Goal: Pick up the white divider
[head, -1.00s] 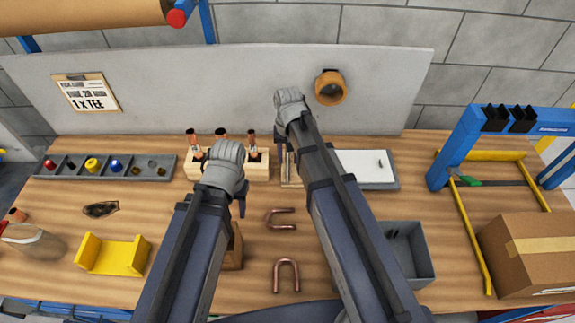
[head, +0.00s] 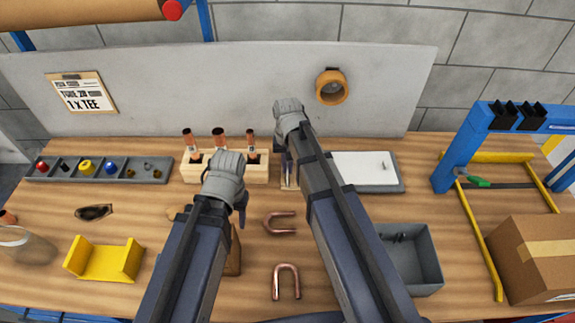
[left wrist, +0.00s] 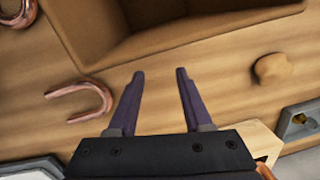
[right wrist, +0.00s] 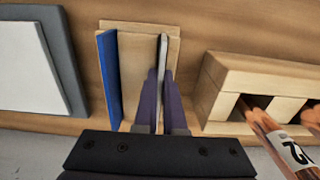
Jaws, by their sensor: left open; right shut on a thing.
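The white divider (right wrist: 162,52) is a thin pale plate standing on edge in a small wooden holder (right wrist: 141,30), on the side opposite a blue divider (right wrist: 110,75) in the right wrist view. My right gripper (right wrist: 163,73) is shut on the white divider, one finger on each side of it. In the head view the right gripper (head: 287,152) is over the holder and its arm hides most of it. My left gripper (left wrist: 160,72) is open and empty, above the table near a brown open box (left wrist: 170,30).
A wooden block with copper tubes (head: 225,172) stands left of the holder. A white-topped pad (head: 362,170) lies to its right. U-shaped copper tubes (head: 286,283), a grey bin (head: 425,270) and a yellow cradle (head: 103,260) lie nearer the front.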

